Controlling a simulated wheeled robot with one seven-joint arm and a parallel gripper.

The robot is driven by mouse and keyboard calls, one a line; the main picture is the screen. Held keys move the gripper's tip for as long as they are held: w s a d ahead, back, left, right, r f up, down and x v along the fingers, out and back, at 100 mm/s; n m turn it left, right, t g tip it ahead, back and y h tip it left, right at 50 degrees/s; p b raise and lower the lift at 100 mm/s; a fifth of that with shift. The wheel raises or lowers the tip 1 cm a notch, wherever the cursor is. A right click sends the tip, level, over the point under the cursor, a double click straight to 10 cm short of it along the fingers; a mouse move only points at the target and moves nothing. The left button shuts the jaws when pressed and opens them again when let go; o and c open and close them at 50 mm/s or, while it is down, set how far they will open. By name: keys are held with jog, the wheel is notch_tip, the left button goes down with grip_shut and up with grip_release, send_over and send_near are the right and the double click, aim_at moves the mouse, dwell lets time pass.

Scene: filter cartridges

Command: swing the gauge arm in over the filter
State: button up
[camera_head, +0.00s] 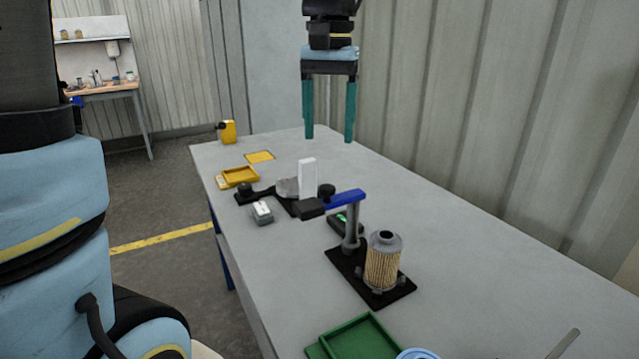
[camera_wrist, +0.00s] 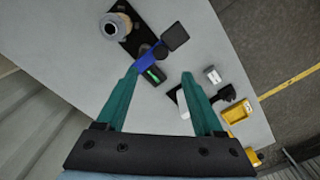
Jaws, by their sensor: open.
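The filter (camera_head: 382,262), a tan pleated cylinder with a grey cap, stands upright on a black base plate (camera_head: 405,289). It also shows in the wrist view (camera_wrist: 113,27). Behind it a grey post (camera_head: 351,228) carries the blue gauge arm (camera_head: 346,198), with a black block (camera_head: 310,208) at its left end. The arm points left, away from the filter, and is not over it. In the wrist view the blue arm (camera_wrist: 149,58) lies beyond my fingertips. My gripper (camera_head: 328,138) is open and empty, high above the table's far part, teal fingers pointing down.
A small device with a green display (camera_head: 341,222) lies beside the post. A black fixture with a white upright block (camera_head: 307,178) stands further left. A grey-white box (camera_head: 262,212), yellow tray (camera_head: 241,175) and green tray (camera_head: 358,338) are on the table (camera_head: 450,240). The right side is mostly clear.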

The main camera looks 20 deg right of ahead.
aim_at(327, 187)
notch_tip(327, 187, down, 10)
jog(key=shift+f+p, duration=0.15)
jog(key=shift+p, duration=0.45)
grip_shut()
dwell(1.2)
